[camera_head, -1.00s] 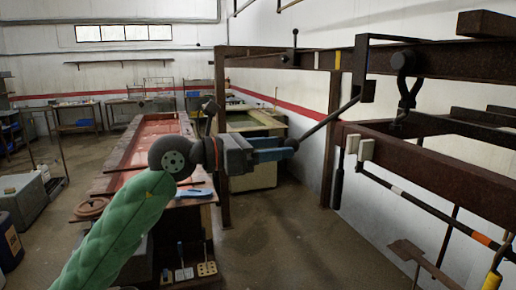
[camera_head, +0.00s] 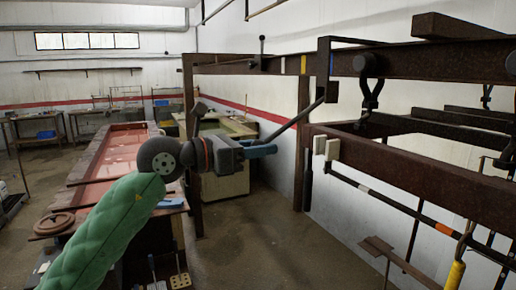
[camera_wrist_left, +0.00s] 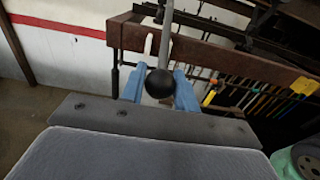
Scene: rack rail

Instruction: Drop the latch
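The latch lever (camera_head: 297,117) is a dark bar with a black ball knob (camera_wrist_left: 159,83). In the head view it slopes down and left from a black bracket (camera_head: 324,62) on the rusty rack's upper rail (camera_head: 428,62) to my left gripper (camera_head: 262,150). In the left wrist view the blue fingers (camera_wrist_left: 160,90) stand close on both sides of the knob and its grey rod, and look shut on it. The knob hides the exact contact. My right gripper is not in view.
A lower rusty beam (camera_head: 420,165) with two pale blocks and a hanging black shackle (camera_head: 371,92) stand to the right. A rusty post (camera_head: 303,145) stands behind the lever. A long red-topped bench (camera_head: 112,155) is at left.

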